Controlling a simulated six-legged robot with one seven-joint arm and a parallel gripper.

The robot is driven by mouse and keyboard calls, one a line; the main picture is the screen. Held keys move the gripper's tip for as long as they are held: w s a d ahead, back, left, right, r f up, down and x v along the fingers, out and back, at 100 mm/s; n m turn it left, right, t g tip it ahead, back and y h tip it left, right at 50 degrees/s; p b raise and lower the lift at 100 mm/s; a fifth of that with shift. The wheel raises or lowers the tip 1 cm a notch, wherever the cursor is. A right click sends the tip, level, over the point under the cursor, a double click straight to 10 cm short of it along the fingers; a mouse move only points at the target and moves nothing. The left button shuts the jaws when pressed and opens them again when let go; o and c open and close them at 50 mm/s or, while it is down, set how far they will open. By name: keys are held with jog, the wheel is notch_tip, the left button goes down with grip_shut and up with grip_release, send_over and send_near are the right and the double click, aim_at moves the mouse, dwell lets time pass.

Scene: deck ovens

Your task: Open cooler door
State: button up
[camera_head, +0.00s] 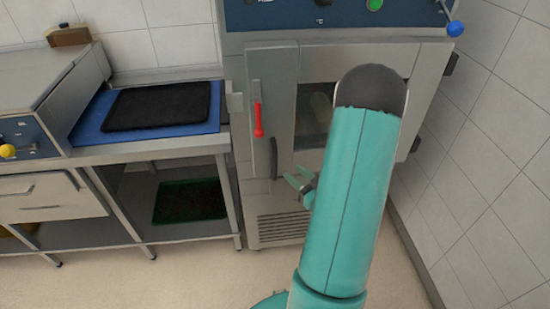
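The cooler (272,210) is a steel cabinet with a blue control panel on top and a vent grille at the bottom. Its door (283,78) has a dark window, partly hidden by my arm, and looks closed. A dark vertical handle (274,158) is on the left part of the door, with dark hinges on the right side. My teal gripper (298,179) is in front of the door, just right of and slightly below the handle. Its small fingers look spread and hold nothing visible. I cannot tell its exact distance from the handle.
A red lever-like piece (258,119) is on the cooler's upper left front. A steel table (160,149) with a blue board and black tray (158,106) stands left. A tiled wall (480,180) is close on the right. Floor (185,275) is clear in front.

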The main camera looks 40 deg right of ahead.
jog(key=w, duration=1)
jog(key=shift+d, duration=0.1)
jog(key=shift+c, duration=0.4)
grip_shut()
